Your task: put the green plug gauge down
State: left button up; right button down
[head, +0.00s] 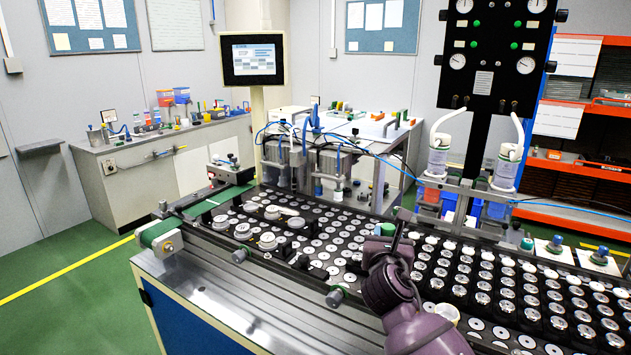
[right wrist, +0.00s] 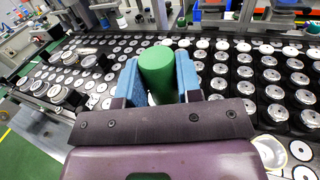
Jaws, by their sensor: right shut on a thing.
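The green plug gauge (right wrist: 157,70) stands between the two blue finger pads of my right gripper (right wrist: 158,80) in the right wrist view. The pads touch its sides, and its rounded green end faces the camera. Its lower end is hidden behind the gripper's dark front bar. In the head view my purple right arm comes in from the bottom, and the right gripper (head: 392,238) is over the middle of the speaker-part trays. A bit of green (head: 387,229) shows beside its fingers there. I cannot tell its exact height above the trays. My left gripper is not in view.
Black trays (head: 345,215) hold many round metal parts and fill most of the bench around the gripper. Several larger rings (head: 243,231) stand at the left. A station with two white cylinders (head: 437,160) rises behind. A yellowish cup (head: 447,313) is beside my arm.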

aim_at(389, 233)
jog(key=shift+n+y, duration=0.7)
jog(key=shift+y, duration=0.2)
jog(key=s, duration=0.1)
jog(key=s+r, duration=0.1)
jog(key=s, duration=0.2)
jog(key=shift+a+r+b, duration=0.2)
jog(key=shift+a+b, duration=0.05)
jog(key=shift+b, duration=0.05)
jog(key=s+d+f+n+y+b, duration=0.1)
jog(key=s+d+f+y+b, duration=0.1)
jog(key=s+f, duration=1)
jog(key=s+d, duration=0.1)
jog(key=s, duration=0.2)
jog(key=shift+s+f+n+t+y, duration=0.2)
jog(key=shift+f+n+t+y, duration=0.1)
jog(key=shift+y, duration=0.1)
jog(key=shift+r, duration=0.1)
